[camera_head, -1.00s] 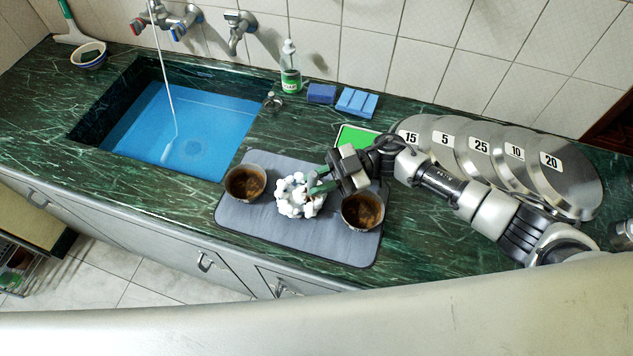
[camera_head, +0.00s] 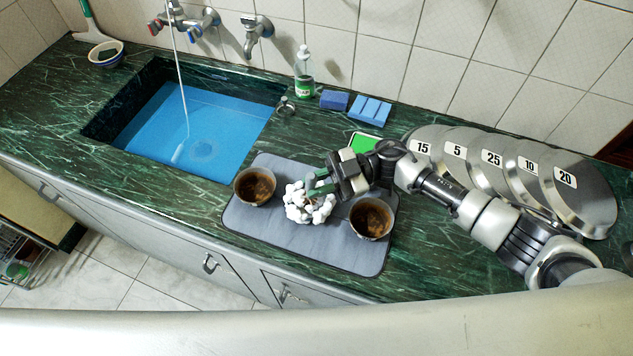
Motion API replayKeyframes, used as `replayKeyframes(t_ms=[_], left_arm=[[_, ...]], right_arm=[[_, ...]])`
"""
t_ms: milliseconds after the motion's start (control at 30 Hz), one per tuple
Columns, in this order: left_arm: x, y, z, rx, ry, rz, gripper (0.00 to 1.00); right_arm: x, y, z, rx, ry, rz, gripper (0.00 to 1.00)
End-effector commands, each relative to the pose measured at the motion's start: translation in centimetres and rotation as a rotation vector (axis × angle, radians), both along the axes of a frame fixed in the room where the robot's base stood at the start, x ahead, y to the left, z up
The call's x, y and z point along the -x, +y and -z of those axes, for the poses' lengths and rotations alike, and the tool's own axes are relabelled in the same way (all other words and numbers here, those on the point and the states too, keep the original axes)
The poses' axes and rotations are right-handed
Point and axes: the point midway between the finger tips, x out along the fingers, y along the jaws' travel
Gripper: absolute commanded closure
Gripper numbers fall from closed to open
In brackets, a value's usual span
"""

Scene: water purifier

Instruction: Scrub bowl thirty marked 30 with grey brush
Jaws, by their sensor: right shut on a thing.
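Two dark bowls with brown dirt inside stand on a grey mat (camera_head: 300,246): a left bowl (camera_head: 243,197) and a right bowl (camera_head: 372,236). No number can be read on either. A white knobbly cluster (camera_head: 308,205) sits between them. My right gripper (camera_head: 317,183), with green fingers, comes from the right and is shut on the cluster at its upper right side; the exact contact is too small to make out. I see no clear grey brush. My left gripper is not in view.
A blue-bottomed sink (camera_head: 200,130) with running water lies left. Lids (camera_head: 580,200) numbered 15, 5, 25, 10 and 20 lean at the right.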

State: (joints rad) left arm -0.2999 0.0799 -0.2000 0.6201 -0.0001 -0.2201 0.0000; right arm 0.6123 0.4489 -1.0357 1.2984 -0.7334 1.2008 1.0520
Motion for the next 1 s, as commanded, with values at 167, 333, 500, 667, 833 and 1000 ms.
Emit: replayKeyframes(t_ms=[167, 333, 500, 667, 833, 1000], left_arm=[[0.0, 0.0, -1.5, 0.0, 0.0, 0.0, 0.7], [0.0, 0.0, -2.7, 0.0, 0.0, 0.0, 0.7], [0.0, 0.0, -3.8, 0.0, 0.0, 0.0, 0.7], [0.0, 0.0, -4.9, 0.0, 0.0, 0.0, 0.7], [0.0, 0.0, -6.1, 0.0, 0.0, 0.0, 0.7], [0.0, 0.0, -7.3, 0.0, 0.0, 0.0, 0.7]], right_arm=[[0.0, 0.0, -1.7, 0.0, -0.001, 0.0, 1.0], [0.0, 0.0, -3.0, 0.0, -0.001, 0.0, 1.0], [0.0, 0.0, -4.4, 0.001, -0.001, 0.0, 1.0], [0.0, 0.0, -5.7, 0.001, -0.001, 0.0, 1.0], [0.0, 0.0, -7.0, 0.0, 0.0, 0.0, 1.0], [0.0, 0.0, -8.4, 0.0, 0.0, 0.0, 1.0]])
